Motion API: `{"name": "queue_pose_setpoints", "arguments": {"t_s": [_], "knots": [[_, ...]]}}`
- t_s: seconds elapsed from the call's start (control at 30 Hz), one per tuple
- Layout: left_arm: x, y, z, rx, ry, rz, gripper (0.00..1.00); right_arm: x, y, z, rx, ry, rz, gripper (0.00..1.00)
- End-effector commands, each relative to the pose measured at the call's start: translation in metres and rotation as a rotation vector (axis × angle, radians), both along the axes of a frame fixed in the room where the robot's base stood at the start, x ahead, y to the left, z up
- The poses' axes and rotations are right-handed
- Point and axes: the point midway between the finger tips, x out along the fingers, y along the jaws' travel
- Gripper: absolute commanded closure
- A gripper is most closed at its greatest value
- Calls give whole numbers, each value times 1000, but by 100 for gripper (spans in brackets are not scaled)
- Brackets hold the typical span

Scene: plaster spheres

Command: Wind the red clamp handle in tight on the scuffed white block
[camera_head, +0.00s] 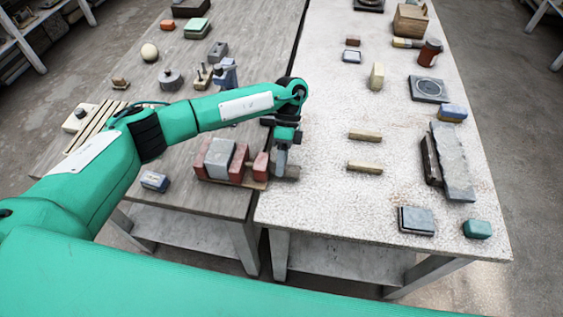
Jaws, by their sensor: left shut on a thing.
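The clamp is a set of dark red blocks (238,164) on a low wooden base, near the front right of the left table. The pale grey-white block (218,157) stands upright between red jaws. Another red piece (261,166) is at the clamp's right end, beside the gripper. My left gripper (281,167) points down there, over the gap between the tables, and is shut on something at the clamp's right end. I take this to be the clamp handle, but the fingers mostly hide it. I cannot tell whether the jaw touches the block. My right gripper is out of view.
A small blue-grey block (154,181) lies left of the clamp. Two wooden bars (364,167) and a long grey slab (453,160) lie on the right, pale table (320,205). My left arm crosses over the left table. The pale table's front middle is clear.

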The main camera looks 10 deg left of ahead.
Motion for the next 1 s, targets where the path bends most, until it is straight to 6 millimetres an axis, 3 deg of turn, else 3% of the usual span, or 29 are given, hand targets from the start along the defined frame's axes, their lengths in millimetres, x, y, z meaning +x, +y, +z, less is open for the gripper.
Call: {"name": "queue_pose_setpoints", "arguments": {"t_s": [0.33, 0.87, 0.9, 1.0], "knots": [[3, 0, -1, 0, 154, 0, 92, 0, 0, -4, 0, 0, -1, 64], [3, 0, -1, 0, 182, -1, 92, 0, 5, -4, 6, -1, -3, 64], [3, 0, -1, 0, 182, -1, 65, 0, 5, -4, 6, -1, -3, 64], [3, 0, -1, 0, 182, -1, 47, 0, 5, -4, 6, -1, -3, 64]]}}
